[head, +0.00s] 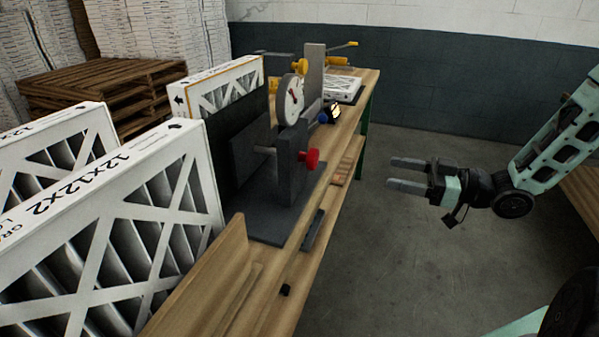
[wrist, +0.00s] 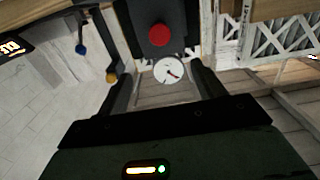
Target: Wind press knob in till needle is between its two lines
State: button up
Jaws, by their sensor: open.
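The press (head: 290,170) is a dark grey block and plate assembly on the wooden bench. Its red knob (head: 309,158) sticks out on the right side, on a shaft through the block. A round white dial (head: 292,99) with a dark needle stands on top; the needle's place against the lines is too small to read. The wrist view shows the knob (wrist: 160,35) and the dial (wrist: 169,71) beyond my fingers. My gripper (head: 398,173) is open and empty, out over the floor to the right of the knob and apart from it.
Boxed filters (head: 130,220) stand at the left front of the bench (head: 245,262). A blue knob (head: 323,117) and yellow handles (head: 300,66) sit farther back. A wooden pallet (head: 95,90) is behind at left. The floor (head: 400,240) between bench and gripper is clear.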

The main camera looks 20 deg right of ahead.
aim_at(316, 158)
jog(key=p+x, duration=0.2)
jog(key=x, duration=1.5)
jog(key=c, duration=1)
